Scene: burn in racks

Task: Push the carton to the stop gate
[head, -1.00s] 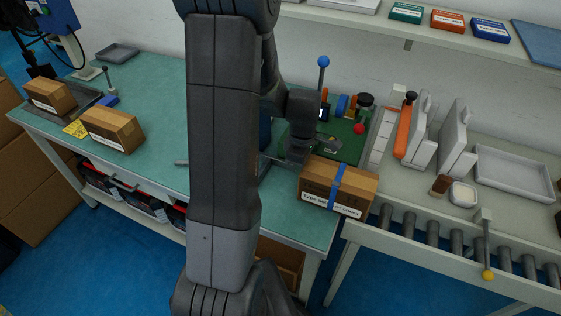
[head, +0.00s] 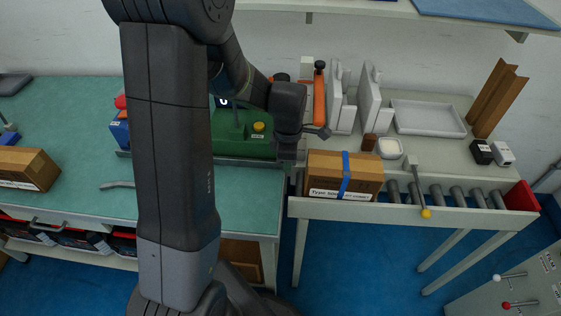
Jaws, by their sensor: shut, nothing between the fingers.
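The carton (head: 325,176) is a brown box with a blue strap and a white label on its front. It sits upright at the left end of the roller conveyor (head: 456,196). A metal lever with a yellow ball (head: 426,213) stands at the conveyor's front rail, a short gap right of the carton; it looks like the stop gate. My gripper (head: 322,131) is shut and empty, just above the carton's far top edge in the picture, fingers pointing right. I cannot tell whether it touches the carton.
Rollers show between carton and lever, and beyond it to a red end piece (head: 522,196). Behind the conveyor are a white tray (head: 430,118), upright grey parts (head: 369,98) and a small white dish (head: 389,148). A green fixture (head: 235,135) is on the left bench.

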